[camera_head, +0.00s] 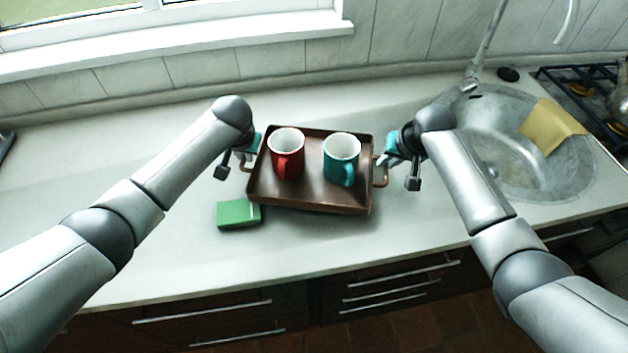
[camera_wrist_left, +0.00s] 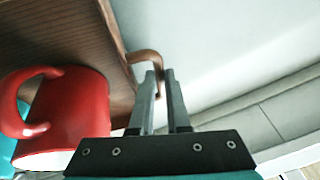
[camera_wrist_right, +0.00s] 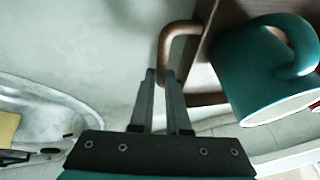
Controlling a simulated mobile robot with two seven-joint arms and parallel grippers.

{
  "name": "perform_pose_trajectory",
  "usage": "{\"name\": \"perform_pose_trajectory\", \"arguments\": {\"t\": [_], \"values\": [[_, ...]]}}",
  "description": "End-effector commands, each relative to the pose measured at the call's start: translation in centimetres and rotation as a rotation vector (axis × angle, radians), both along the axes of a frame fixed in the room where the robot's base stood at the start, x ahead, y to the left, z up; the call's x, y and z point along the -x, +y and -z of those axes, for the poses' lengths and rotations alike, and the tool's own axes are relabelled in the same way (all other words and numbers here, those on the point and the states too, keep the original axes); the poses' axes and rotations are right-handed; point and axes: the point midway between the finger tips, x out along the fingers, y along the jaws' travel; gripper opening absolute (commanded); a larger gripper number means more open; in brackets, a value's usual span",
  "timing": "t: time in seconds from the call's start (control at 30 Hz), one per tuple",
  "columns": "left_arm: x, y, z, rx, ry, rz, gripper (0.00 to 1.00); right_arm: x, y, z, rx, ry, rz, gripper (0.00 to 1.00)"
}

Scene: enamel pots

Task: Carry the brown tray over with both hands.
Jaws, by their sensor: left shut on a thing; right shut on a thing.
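The brown tray (camera_head: 310,199) is at the middle of the counter, slightly tilted in the picture; I cannot tell for sure whether it touches the counter. A red mug (camera_head: 287,152) and a teal mug (camera_head: 341,158) stand upright on it. My left gripper (camera_head: 243,160) is shut on the tray's left handle; the left wrist view shows the fingers (camera_wrist_left: 160,78) around that handle (camera_wrist_left: 147,57). My right gripper (camera_head: 388,160) is shut on the right handle; the right wrist view shows its fingers (camera_wrist_right: 160,78) at that handle (camera_wrist_right: 176,40).
A green box (camera_head: 239,214) lies on the counter by the tray's front left corner. A metal sink (camera_head: 520,170) with a yellow cloth (camera_head: 552,120) is at the right, with a stove (camera_head: 590,85) beyond.

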Motion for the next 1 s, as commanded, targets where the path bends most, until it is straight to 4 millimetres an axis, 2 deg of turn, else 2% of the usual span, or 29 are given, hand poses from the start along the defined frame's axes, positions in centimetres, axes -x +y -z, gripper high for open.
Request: {"name": "perform_pose_trajectory", "arguments": {"t": [0.17, 0.2, 0.47, 0.77, 1.0], "values": [[-0.1, -0.1, 0.7, 0.001, -0.004, 0.001, 0.00, -0.1, 0.1, 0.7, -0.002, -0.004, 0.000, 0.00], [0.0, -0.1, 0.8, 0.001, 0.000, 0.000, 0.16, 0.0, 0.1, 0.8, -0.002, 0.000, -0.001, 0.16], [0.0, 0.0, 0.7, 0.001, 0.000, 0.000, 0.44, 0.0, 0.1, 0.7, -0.001, 0.000, 0.000, 0.44], [0.0, 0.0, 0.5, 0.000, -0.001, 0.000, 0.44, 0.0, 0.0, 0.7, 0.000, 0.000, 0.000, 0.44], [0.8, -0.3, -1.2, 0.001, -0.002, 0.001, 0.44, 0.0, 0.0, 0.7, 0.000, 0.000, 0.000, 0.44]]}}
